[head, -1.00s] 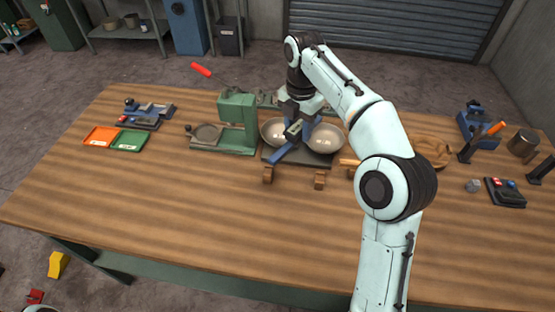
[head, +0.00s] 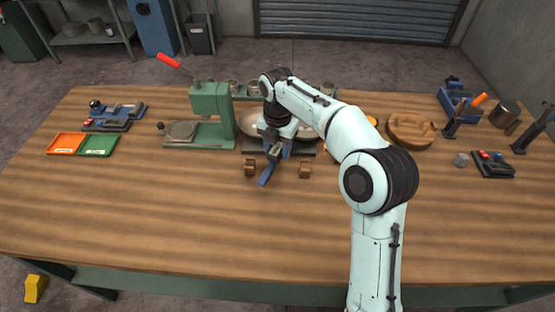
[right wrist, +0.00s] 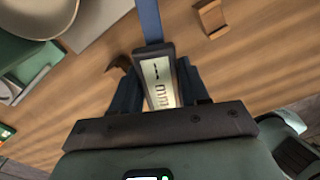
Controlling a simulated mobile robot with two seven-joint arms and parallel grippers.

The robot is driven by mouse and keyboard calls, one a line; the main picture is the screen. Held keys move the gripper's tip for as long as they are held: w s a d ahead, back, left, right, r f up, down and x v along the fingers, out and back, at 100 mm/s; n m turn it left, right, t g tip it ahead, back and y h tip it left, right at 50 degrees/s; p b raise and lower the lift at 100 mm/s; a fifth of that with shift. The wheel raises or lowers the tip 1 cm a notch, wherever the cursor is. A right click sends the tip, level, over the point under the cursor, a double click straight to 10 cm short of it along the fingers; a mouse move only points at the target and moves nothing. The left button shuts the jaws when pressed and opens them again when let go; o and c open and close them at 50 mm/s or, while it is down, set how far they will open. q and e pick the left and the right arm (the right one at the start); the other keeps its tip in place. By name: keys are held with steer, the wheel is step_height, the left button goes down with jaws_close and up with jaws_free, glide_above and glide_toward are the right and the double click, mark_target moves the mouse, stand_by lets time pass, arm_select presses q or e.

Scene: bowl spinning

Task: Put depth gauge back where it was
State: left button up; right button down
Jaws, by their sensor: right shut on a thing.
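The depth gauge (head: 266,177), a blue bar with a dark-framed display, is held in my right gripper (head: 275,148). In the right wrist view, the display body (right wrist: 161,82) sits between the two blue fingers, with the bar reaching up and away. Two small brown wooden holders stand on the table: the left one (head: 250,168) and the right one (head: 305,169). The gauge is between them in the head view, its bar slanting toward the front. I cannot tell its height above the table. My left gripper is out of view.
Two metal bowls stand behind the gripper, the left one (head: 250,123) partly hidden by my arm. A green press (head: 210,113) with a red handle stands to their left. Orange (head: 67,143) and green trays lie far left. The front of the table (head: 180,215) is clear.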

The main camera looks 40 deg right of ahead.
mark_target(277, 147)
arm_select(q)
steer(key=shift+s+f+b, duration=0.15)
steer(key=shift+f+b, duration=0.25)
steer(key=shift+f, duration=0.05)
arm_select(e)
steer(key=shift+f, duration=2.15)
steer(key=shift+f, duration=0.1)
steer(key=c, duration=0.6)
jaws_free()
steer(key=shift+o, duration=0.2)
step_height(277, 147, up, 12)
steer(key=p, duration=0.3)
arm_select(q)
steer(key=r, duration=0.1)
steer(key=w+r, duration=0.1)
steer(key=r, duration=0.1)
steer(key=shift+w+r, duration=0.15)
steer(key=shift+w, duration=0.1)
